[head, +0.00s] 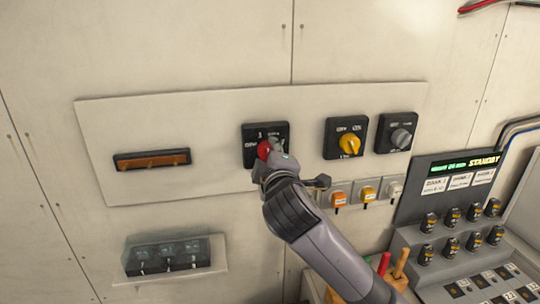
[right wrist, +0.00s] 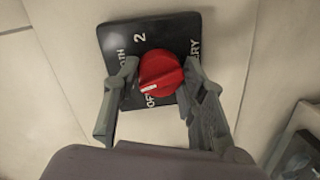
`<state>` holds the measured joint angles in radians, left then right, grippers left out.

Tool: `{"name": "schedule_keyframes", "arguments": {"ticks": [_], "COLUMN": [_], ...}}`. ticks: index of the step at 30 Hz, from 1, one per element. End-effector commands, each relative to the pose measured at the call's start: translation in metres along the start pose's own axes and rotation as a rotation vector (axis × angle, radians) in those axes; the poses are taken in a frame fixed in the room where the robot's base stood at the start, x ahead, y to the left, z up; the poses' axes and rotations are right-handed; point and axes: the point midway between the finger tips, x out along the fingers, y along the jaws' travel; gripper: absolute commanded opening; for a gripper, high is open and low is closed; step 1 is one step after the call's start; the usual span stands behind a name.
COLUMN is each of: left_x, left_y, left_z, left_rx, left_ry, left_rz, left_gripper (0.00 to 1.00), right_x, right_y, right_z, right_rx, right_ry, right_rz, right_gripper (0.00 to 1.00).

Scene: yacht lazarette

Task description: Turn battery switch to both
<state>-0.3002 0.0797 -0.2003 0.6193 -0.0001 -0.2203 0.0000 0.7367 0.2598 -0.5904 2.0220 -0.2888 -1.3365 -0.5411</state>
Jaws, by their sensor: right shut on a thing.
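The battery switch is a red knob (head: 264,150) on a black square plate (head: 266,132), mounted on the pale wall panel. In the right wrist view the red knob (right wrist: 160,73) sits between my fingers, with a white mark on its lower left edge beside the lettering "OF". The plate (right wrist: 180,28) also shows "2", part of "BOTH" and "ERY". My right gripper (head: 272,158) is at the switch, shut on the red knob, and covers its lower part in the head view. It also shows in the right wrist view (right wrist: 160,85). My left gripper is not in view.
A yellow knob (head: 349,144) and a grey knob (head: 401,138) are on plates to the right. Small orange and white switches (head: 367,193) sit below. A console (head: 460,185) reading "STANDBY" stands at the right. A fuse strip (head: 152,160) is at the left.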

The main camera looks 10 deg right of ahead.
Motion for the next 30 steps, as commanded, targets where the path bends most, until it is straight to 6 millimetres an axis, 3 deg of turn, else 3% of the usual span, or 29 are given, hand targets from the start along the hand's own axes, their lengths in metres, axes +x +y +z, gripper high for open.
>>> {"name": "schedule_keyframes", "arguments": {"ticks": [15, 30], "left_x": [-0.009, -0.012], "left_y": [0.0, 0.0], "left_z": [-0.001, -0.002], "left_rx": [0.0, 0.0], "left_ry": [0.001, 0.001], "left_rz": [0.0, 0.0], "left_gripper": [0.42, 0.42], "right_x": [0.0, 0.0], "right_y": [-0.002, -0.002], "right_z": [0.0, 0.001], "right_rx": [0.444, 0.626], "right_ry": [0.031, 0.044], "right_rz": [-0.055, -0.073], "right_gripper": [0.1, 0.1]}}
